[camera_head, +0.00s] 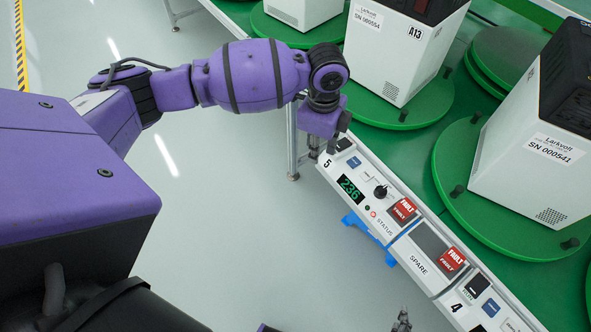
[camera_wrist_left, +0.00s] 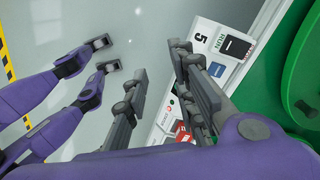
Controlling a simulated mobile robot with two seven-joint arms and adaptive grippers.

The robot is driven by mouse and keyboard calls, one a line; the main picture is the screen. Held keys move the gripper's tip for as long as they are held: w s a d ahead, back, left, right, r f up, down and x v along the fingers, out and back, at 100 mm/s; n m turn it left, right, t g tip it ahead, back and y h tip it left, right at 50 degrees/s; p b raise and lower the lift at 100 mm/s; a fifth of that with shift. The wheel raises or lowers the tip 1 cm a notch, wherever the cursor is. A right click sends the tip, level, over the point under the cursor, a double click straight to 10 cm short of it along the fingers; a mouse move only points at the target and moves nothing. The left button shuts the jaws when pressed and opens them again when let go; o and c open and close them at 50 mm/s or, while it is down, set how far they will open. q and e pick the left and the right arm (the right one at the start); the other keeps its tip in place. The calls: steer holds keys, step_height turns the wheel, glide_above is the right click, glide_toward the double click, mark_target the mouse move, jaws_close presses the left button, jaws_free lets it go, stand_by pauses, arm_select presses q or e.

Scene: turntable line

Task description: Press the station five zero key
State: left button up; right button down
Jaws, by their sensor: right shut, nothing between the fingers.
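The station 5 panel (camera_head: 329,172) carries a black key (camera_head: 344,144), a blue key (camera_head: 354,161), a green display (camera_head: 350,189) reading 236 and a black knob (camera_head: 381,191). The left wrist view shows the black key (camera_wrist_left: 236,47) beside the word RUN and the blue key (camera_wrist_left: 217,70); I cannot read a zero label. My left gripper (camera_head: 329,150) is over the panel's far end, mostly hidden by its wrist. In its wrist view the fingers (camera_wrist_left: 159,60) are apart and empty. My right gripper (camera_head: 403,321) shows only as a small grey tip at the bottom edge.
White machines (camera_head: 400,55) stand on green turntables (camera_head: 395,112) behind the rail. Open grey floor (camera_head: 230,220) lies in front.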

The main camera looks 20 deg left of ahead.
arm_select(q)
steer(key=shift+w+r, duration=0.1)
jaws_close()
stand_by(0.4)
stand_by(0.3)
